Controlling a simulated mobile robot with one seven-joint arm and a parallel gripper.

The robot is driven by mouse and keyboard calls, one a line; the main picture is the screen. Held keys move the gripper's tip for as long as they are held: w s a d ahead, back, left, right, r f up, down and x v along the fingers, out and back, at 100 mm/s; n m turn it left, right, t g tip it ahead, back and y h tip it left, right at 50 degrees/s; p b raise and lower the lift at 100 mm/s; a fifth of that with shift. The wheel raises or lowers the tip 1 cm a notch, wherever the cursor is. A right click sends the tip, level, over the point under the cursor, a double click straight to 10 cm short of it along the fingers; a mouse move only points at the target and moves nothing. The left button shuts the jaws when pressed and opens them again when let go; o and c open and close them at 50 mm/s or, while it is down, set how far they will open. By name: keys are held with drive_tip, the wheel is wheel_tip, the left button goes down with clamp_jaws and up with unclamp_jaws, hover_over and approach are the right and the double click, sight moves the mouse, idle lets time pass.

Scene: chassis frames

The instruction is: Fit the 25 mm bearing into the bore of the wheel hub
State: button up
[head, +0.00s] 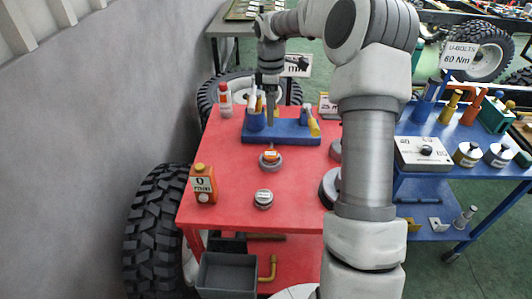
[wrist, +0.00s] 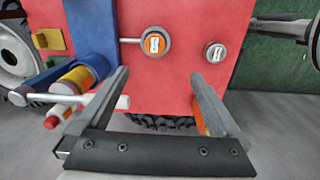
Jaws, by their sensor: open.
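Two small round grey parts stand on the red table, one with an orange label (head: 270,160) and one with a white label (head: 263,199). Both show in the wrist view, the orange-labelled part (wrist: 155,43) and the white-labelled part (wrist: 215,53). The label text is too small to read, so I cannot tell which is the 25 mm bearing. A larger grey round part (head: 328,188), perhaps the wheel hub, is partly hidden behind my arm; its bore is not visible. My gripper (head: 270,118) is over the blue tool holder, and in the wrist view (wrist: 159,74) it is open and empty.
The blue tool holder (head: 285,138) holds several upright tools close around my gripper. A red-and-white bottle (head: 225,98) and an orange bottle (head: 203,184) stand at the table's left. A blue cart (head: 432,189) is at right. The table's front middle is clear.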

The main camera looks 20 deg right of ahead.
drive_tip(key=f, duration=0.2)
hover_over(271, 154)
drive_tip(key=f, duration=1.1)
drive_tip(key=shift+s+a+f+b, duration=0.1)
drive_tip(key=shift+s+b, duration=0.15)
drive_tip(key=shift+b, duration=0.15)
drive_tip(key=shift+w+f, duration=0.15)
drive_tip(key=shift+f, duration=1.25)
drive_tip(key=shift+w+f, duration=0.15)
drive_tip(key=shift+f, duration=1.2)
clamp_jaws()
